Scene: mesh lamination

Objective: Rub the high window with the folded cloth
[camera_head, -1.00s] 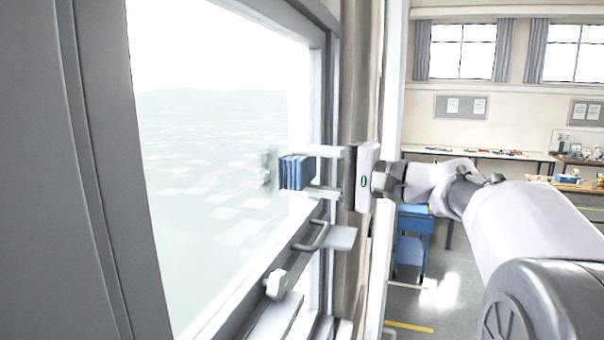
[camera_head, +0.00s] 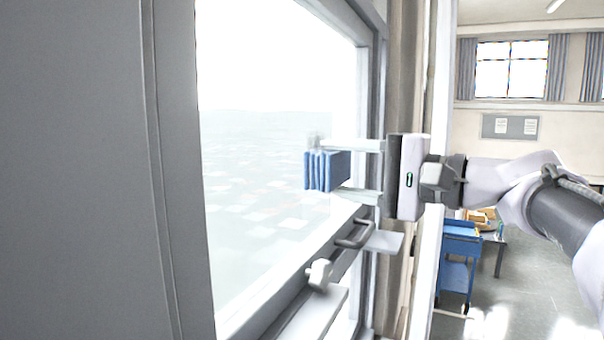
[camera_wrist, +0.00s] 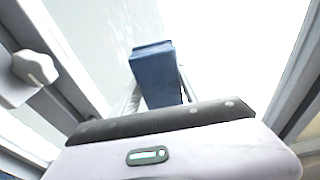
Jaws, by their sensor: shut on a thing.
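The folded blue cloth (camera_head: 327,170) is held between the two fingers of my gripper (camera_head: 352,171), which is shut on it. The cloth is at the window pane (camera_head: 270,90), in front of the glass; I cannot tell for certain whether it touches. A faint grey reflection or patch shows on the glass just behind the cloth. In the wrist view the blue cloth (camera_wrist: 157,75) stands out beyond the gripper body, with bright glass behind it. The fingers are partly hidden there.
A window handle (camera_head: 355,235) and a white latch knob (camera_head: 319,273) stick out from the lower frame. A wide grey panel (camera_head: 80,170) fills the left. A blue trolley (camera_head: 457,262) stands on the floor at the right.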

